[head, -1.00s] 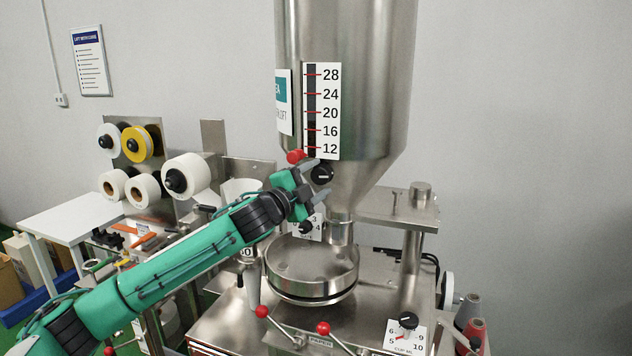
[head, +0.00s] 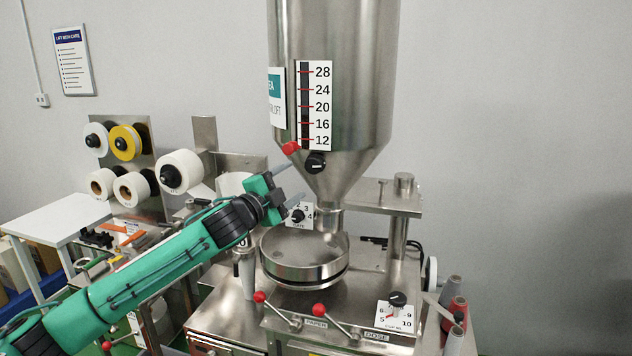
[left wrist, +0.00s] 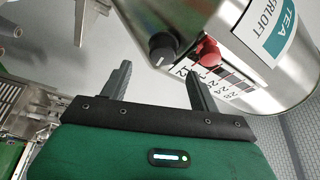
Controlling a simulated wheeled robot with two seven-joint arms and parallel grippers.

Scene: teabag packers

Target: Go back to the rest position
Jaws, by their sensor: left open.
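My left gripper (head: 287,182) is open and empty, close in front of the lower cone of the steel hopper (head: 345,120). Its arm comes in from the lower left. In the left wrist view the two dark fingers (left wrist: 157,88) stand apart with nothing between them. A black knob (head: 316,162) on the hopper cone is just beyond the upper fingertip; the knob also shows in the left wrist view (left wrist: 162,48). A red ball (head: 291,148) sits beside the level scale, and it shows in the wrist view (left wrist: 207,53). My right gripper is not in view.
A round steel pan (head: 305,258) sits below the hopper. Two red-tipped levers (head: 319,310) and a dose dial (head: 397,299) are on the machine front. White and yellow rolls (head: 125,142) hang at the left. Thread cones (head: 457,311) stand at the lower right.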

